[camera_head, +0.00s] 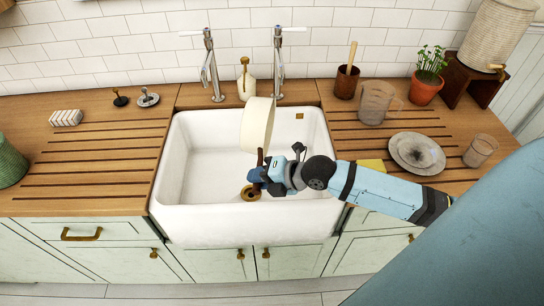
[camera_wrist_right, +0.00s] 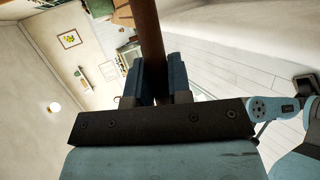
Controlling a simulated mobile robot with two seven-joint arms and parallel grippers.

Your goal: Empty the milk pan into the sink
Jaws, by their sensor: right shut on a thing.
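The cream milk pan (camera_head: 257,125) is over the white sink (camera_head: 185,205), in its back right half in the head view. It is tipped steeply on its side, and its inside and any contents are hidden. My right gripper (camera_head: 263,172) is shut on the pan's brown handle, which points down toward me. In the right wrist view the handle (camera_wrist_right: 147,40) runs up between the two blue fingers of the gripper (camera_wrist_right: 160,85). My left gripper is not in view.
Two taps (camera_head: 209,65) stand behind the sink, with a soap bottle (camera_head: 246,80) between them. On the right counter are a glass jug (camera_head: 376,102), a grey plate (camera_head: 417,153), a glass (camera_head: 480,151) and a potted plant (camera_head: 427,85).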

